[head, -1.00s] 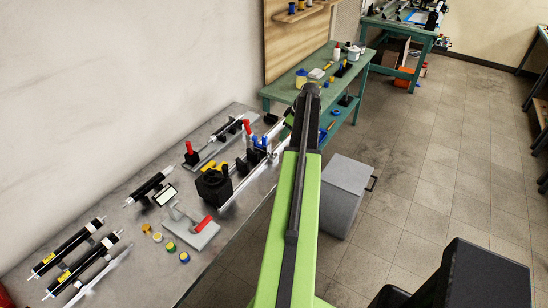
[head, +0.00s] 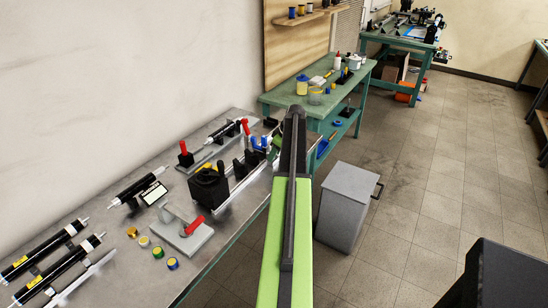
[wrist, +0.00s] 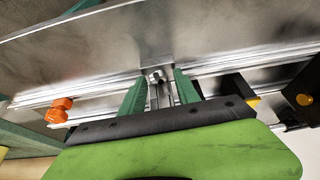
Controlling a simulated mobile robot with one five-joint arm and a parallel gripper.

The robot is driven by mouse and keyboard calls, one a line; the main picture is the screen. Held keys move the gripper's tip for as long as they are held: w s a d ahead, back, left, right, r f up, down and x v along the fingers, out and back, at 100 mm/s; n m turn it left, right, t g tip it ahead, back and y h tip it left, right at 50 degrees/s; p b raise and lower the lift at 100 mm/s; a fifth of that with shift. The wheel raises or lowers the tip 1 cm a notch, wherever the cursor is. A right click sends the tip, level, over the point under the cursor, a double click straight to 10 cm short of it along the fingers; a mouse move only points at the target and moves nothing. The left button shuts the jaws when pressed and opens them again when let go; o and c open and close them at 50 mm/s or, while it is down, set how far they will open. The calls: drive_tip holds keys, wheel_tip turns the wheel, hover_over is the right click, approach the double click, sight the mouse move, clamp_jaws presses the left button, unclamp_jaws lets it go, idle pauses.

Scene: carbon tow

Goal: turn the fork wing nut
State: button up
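In the wrist view, my gripper (wrist: 160,88) is open, its two green fingers spread wide at a metal rail. A small silver bolt-like piece (wrist: 155,77) shows between the fingers on a grey metal block (wrist: 156,52); I cannot tell whether the fingers touch it. An orange lobed knob (wrist: 60,110) sits at the rail's left end, clear of the fingers. I cannot tell for sure which of these is the fork wing nut.
The bench carries a black block (head: 209,188), a red-handled clamp plate (head: 183,232), black cylinders (head: 58,270) and several coloured caps. A green table (head: 285,97) stands beyond. A grey cabinet (head: 345,205) stands on the floor at right. Black brackets (wrist: 240,88) stand right of my fingers.

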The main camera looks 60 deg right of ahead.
clamp_jaws()
drive_tip(key=m, duration=0.1)
drive_tip(key=m+h, duration=0.1)
drive_tip(key=shift+a+m, duration=0.3)
drive_tip(key=shift+m, duration=0.1)
drive_tip(key=shift+m+h, duration=0.4)
drive_tip(key=shift+m, duration=0.5)
drive_tip(key=shift+o, duration=0.6)
unclamp_jaws()
drive_tip(key=shift+r, duration=0.1)
